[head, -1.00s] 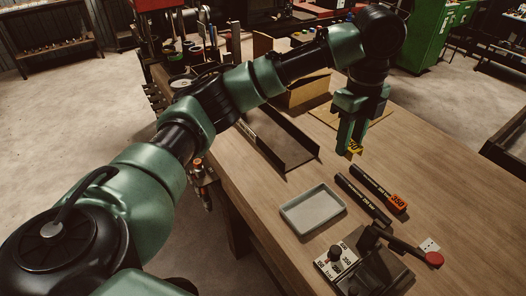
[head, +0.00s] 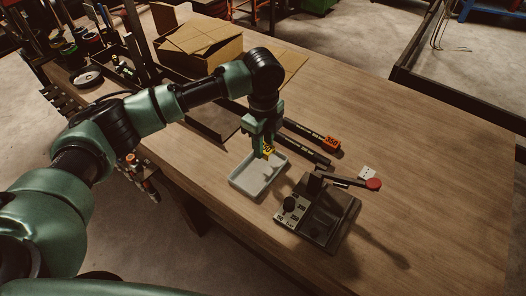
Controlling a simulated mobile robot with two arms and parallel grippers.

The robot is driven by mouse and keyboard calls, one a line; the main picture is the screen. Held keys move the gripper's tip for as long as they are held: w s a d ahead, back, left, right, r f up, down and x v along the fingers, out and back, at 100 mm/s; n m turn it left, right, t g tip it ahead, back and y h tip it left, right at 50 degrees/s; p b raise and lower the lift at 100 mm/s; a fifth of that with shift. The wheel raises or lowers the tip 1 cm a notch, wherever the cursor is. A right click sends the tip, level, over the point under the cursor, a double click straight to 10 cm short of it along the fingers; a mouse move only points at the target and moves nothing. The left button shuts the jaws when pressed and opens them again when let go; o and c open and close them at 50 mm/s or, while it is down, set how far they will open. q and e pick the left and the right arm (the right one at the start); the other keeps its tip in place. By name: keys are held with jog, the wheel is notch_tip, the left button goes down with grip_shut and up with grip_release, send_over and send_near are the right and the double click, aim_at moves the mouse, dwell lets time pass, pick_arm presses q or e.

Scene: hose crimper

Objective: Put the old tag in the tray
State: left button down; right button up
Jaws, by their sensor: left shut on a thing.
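My left gripper (head: 264,145) points down and is shut on a small yellow tag with dark marks (head: 268,151). The tag hangs at the fingertips over the back part of the pale grey tray (head: 250,183). It looks a little above the tray floor, though the exact height is hard to tell. The tray lies on the wooden table and otherwise looks empty. The gripper hides part of the tray's back edge. My right gripper is out of view.
Two black hoses lie behind the tray; one bears an orange 350 tag (head: 332,142). The crimper (head: 325,215), with a red-knobbed lever (head: 373,184), stands right of the tray. A cardboard box (head: 203,45) is at the back. The table's right side is clear.

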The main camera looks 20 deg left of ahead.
aim_at(263, 163)
pick_arm(q)
notch_tip(263, 163, down, 4)
jog(key=shift+s+r+p, duration=0.1)
jog(key=shift+r+p, duration=0.1)
jog(key=shift+p, duration=0.2)
jog(key=shift+f, duration=0.4)
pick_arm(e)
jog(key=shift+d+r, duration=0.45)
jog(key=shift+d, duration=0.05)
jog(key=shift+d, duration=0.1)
pick_arm(q)
jog(key=c, duration=1)
grip_release()
jog(key=shift+f, duration=0.1)
jog(key=shift+c, duration=0.2)
notch_tip(263, 163, up, 11)
jog(key=b, duration=0.3)
jog(key=shift+r, duration=0.65)
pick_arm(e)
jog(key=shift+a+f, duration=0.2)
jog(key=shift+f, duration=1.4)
